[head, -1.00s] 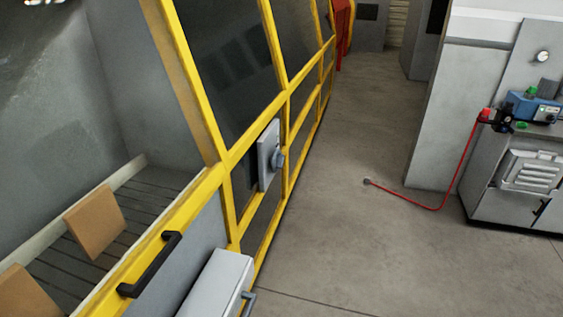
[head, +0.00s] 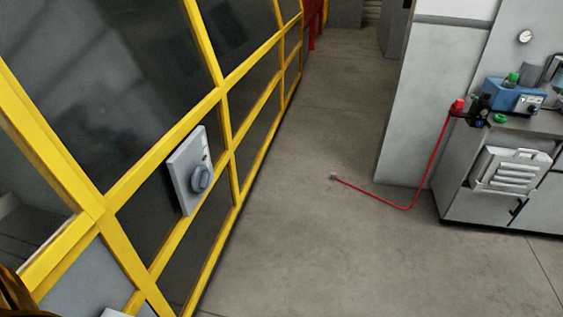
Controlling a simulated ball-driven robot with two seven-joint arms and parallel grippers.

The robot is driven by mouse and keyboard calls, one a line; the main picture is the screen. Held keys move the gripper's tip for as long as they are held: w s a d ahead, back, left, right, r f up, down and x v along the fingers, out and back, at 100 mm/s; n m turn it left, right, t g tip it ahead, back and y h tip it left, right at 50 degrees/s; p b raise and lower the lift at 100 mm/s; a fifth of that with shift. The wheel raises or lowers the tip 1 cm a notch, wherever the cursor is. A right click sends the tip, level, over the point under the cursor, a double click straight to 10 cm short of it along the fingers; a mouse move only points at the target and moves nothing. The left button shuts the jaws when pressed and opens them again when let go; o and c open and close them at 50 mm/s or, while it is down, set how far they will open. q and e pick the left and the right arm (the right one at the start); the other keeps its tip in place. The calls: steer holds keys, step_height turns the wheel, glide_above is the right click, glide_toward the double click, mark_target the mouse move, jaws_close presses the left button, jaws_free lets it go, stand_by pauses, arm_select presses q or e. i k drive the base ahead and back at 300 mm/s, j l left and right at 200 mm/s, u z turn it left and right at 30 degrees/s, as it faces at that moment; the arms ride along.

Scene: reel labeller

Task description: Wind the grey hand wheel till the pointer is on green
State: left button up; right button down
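I cannot make out a grey hand wheel for certain. A round dial (head: 525,36) with a white face is on the grey panel at the upper right; its pointer and any green mark are too small to read. Below it, a blue box (head: 514,96) with a small knob stands on the grey cabinet. A grey-blue rotary knob (head: 201,180) is on a light grey switch box on the yellow-framed fence at the left.
The yellow-framed fence (head: 225,128) with dark panels runs along the left. The grey cabinet (head: 480,202) stands at the right beside a pale wall (head: 408,110). A red hose (head: 375,194) drops from the cabinet and lies across the floor. The grey floor (head: 310,250) between is otherwise clear.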

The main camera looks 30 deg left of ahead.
mark_target(201, 176)
steer(key=i+l, duration=0.1)
steer(key=i, duration=0.45)
steer(key=i+l, duration=0.1)
steer(key=i, duration=0.45)
steer(key=i+l+u, duration=0.1)
steer(key=i+u, duration=0.3)
steer(key=i+l+u, duration=0.15)
steer(key=u, duration=0.25)
steer(key=i+l+u, duration=0.25)
steer(key=u, duration=0.15)
steer(key=i+l, duration=0.05)
